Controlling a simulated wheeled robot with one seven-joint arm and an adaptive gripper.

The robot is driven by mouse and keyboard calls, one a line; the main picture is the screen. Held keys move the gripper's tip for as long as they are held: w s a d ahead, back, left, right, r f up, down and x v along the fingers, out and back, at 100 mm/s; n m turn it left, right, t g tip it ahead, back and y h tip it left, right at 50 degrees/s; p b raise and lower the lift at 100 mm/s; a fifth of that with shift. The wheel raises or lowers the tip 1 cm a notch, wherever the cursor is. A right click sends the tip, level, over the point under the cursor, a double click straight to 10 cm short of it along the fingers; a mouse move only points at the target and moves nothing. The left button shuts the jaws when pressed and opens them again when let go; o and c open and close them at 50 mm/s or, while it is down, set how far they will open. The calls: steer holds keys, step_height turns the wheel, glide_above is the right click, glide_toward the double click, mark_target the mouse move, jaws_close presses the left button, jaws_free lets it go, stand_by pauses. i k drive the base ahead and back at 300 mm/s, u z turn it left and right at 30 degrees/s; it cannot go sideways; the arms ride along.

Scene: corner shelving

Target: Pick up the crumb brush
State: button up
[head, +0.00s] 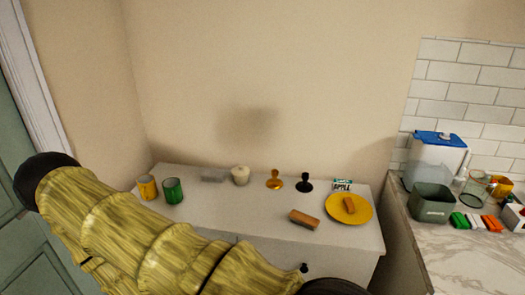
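A brown wooden block-shaped thing with a darker underside, which looks like the crumb brush (304,218), lies near the front edge of the white cabinet top (235,215), right of its middle. It lies slightly tilted in the picture, left of a yellow plate (362,216) and apart from it. My yellow arm crosses the lower left in front of the cabinet. My gripper cannot be made out in the head view, so its opening is not shown.
A smaller brown block (349,205) lies on the plate. Behind stand a black knobbed thing (304,184), an orange knobbed one (274,181), a pale lidded jar (240,176) and a grey block (214,175). Yellow (147,188) and green (173,191) cups stand left. A cluttered counter (465,262) is right.

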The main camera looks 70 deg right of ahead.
mark_target(307, 221)
steer(key=u, duration=0.05)
steer(key=k, duration=1.15)
steer(key=z, duration=1.5)
steer(key=i, duration=0.4)
steer(key=u, duration=0.05)
